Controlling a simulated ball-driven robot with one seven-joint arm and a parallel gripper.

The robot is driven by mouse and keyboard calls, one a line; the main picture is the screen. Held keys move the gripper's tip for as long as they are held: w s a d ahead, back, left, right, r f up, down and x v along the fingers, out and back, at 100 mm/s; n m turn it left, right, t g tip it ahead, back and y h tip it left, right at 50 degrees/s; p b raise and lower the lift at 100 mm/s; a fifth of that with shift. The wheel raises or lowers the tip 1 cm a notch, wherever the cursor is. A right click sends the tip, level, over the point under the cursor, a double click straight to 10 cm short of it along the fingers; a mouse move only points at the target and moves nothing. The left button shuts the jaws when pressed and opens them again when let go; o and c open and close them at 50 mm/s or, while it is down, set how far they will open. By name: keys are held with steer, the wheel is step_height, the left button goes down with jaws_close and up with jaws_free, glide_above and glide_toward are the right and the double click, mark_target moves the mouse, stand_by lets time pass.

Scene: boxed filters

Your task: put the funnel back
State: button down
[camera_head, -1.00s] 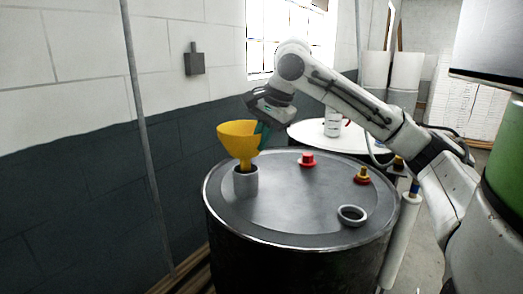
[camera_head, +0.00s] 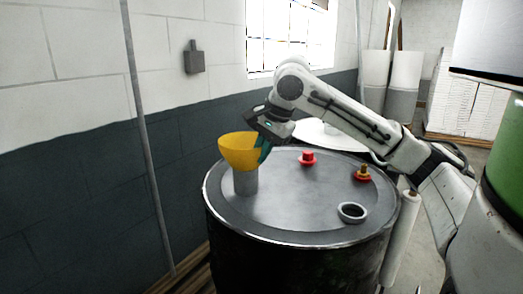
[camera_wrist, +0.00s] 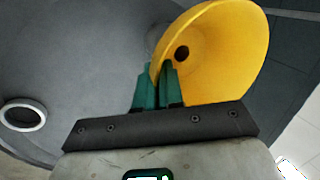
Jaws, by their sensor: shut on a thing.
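The yellow funnel (camera_head: 238,150) sits low over a grey cylindrical holder (camera_head: 245,183) at the left of the drum top. Its spout is out of sight inside or behind the holder. My gripper (camera_head: 263,150) is shut on the funnel's right-hand rim. In the wrist view, the green fingers (camera_wrist: 157,85) pinch the edge of the funnel (camera_wrist: 225,55), and the dark hole at its bottom shows.
A white round table (camera_head: 318,134) stands behind. A grey pipe (camera_head: 148,150) runs up the wall at left.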

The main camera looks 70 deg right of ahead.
steer(key=c, duration=1.3)
jaws_free()
steer(key=shift+o, duration=0.2)
steer(key=shift+r, duration=0.1)
steer(key=p+v, duration=0.1)
steer(key=v, duration=1.2)
steer(key=shift+w, duration=0.2)
